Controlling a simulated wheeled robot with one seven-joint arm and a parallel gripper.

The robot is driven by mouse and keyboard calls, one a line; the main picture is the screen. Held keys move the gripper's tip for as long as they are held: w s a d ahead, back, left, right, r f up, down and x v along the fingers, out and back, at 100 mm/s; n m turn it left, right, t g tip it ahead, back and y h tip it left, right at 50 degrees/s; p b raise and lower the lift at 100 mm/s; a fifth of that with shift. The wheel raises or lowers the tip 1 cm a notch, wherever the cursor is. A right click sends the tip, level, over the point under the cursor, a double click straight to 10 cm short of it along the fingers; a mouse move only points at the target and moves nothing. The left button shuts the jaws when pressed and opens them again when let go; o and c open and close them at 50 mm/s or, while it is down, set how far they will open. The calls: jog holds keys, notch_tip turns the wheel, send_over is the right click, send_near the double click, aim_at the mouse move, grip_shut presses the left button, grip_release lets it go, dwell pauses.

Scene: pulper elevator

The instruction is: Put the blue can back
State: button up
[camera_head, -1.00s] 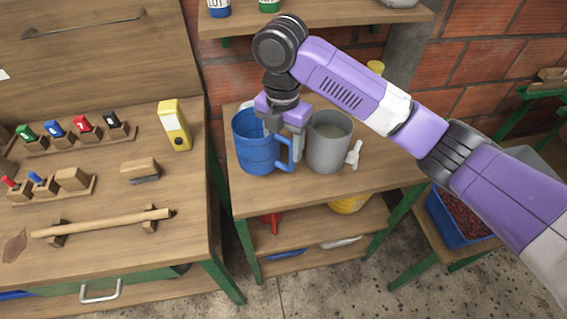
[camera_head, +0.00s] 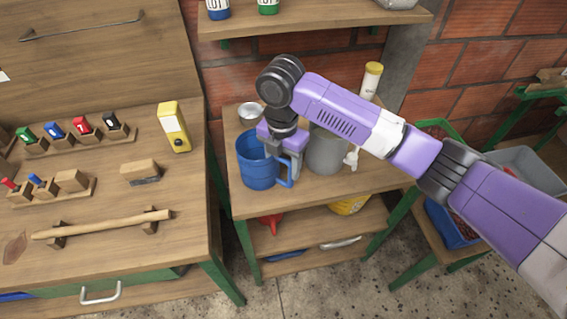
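The blue can (camera_head: 257,170), an open-topped vessel with a side handle, is upright over the left part of the small wooden table (camera_head: 330,184). It looks at or very near the tabletop; I cannot tell if its base touches. My gripper (camera_head: 282,152) points down at the can's right rim, above the handle. Its fingers appear to be on either side of the rim wall and closed on it, though the contact is partly hidden. A grey can (camera_head: 326,155) with a white tap stands just to the right, its top hidden by my arm.
A small metal bowl (camera_head: 250,110) lies behind the blue can. A yellow-capped tube (camera_head: 371,80) stands at the back right. A shelf (camera_head: 320,24) with cans hangs above. A workbench (camera_head: 95,205) with tools is on the left. The tabletop's front strip is clear.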

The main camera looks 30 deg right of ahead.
jog(key=o, duration=0.4)
jog(key=shift+o, duration=0.2)
notch_tip(320, 180, up, 12)
jog(key=shift+w+r, duration=0.15)
jog(key=shift+r, duration=0.05)
